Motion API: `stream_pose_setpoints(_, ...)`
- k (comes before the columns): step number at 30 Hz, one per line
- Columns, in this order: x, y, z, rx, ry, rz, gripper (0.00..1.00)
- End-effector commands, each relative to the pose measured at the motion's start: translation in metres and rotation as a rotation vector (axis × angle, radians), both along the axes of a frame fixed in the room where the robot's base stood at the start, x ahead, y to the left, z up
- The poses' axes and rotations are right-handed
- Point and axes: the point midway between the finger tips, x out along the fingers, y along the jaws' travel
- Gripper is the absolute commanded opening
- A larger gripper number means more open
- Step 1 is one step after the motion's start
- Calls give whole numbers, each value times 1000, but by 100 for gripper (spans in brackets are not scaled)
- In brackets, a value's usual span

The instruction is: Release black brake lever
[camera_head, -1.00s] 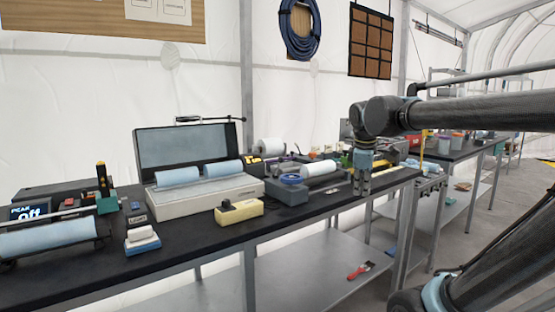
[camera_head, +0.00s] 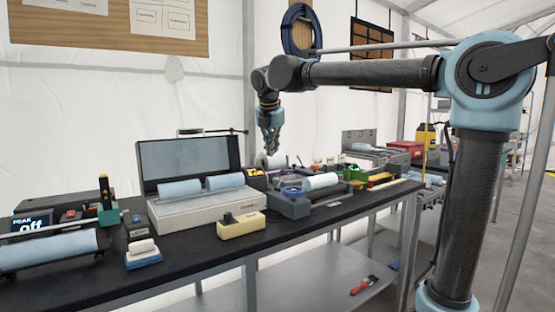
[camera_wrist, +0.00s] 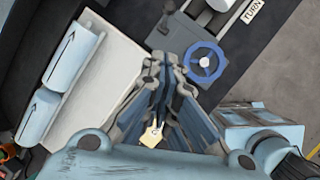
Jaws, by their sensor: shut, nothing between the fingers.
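My gripper (camera_head: 270,148) hangs fingers-down above the back of the bench, behind the blue-wheeled device, with its fingers shut and empty. In the wrist view its fingers (camera_wrist: 168,62) are close together. A grey device with a blue handwheel (camera_head: 292,191) carries a white roll (camera_head: 320,181); the blue handwheel also shows in the wrist view (camera_wrist: 204,62). A small dark lever-like part (camera_wrist: 168,8) stands at the device's edge in the wrist view, apart from the fingers. I cannot tell for sure that it is the black brake lever.
An open case with two blue rolls (camera_head: 180,188) stands left of the gripper. A cream block with a black knob (camera_head: 240,224) sits at the front edge. A display reading "off" (camera_head: 32,226) is at the left. The air above the bench is free.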

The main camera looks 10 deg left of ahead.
Motion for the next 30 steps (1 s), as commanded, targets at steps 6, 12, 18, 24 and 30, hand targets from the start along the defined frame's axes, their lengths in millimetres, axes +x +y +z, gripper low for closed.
stream_pose_setpoints(6,15,1,-32,1,1,-5,0)
stream_pose_setpoints(12,30,3,-64,1,2,-5,0)
stream_pose_setpoints(18,50,2,-86,2,1,-7,0)
stream_pose_setpoints(24,68,-2,-94,1,1,-5,0)
stream_pose_setpoints(30,74,-3,-96,2,1,-4,0)
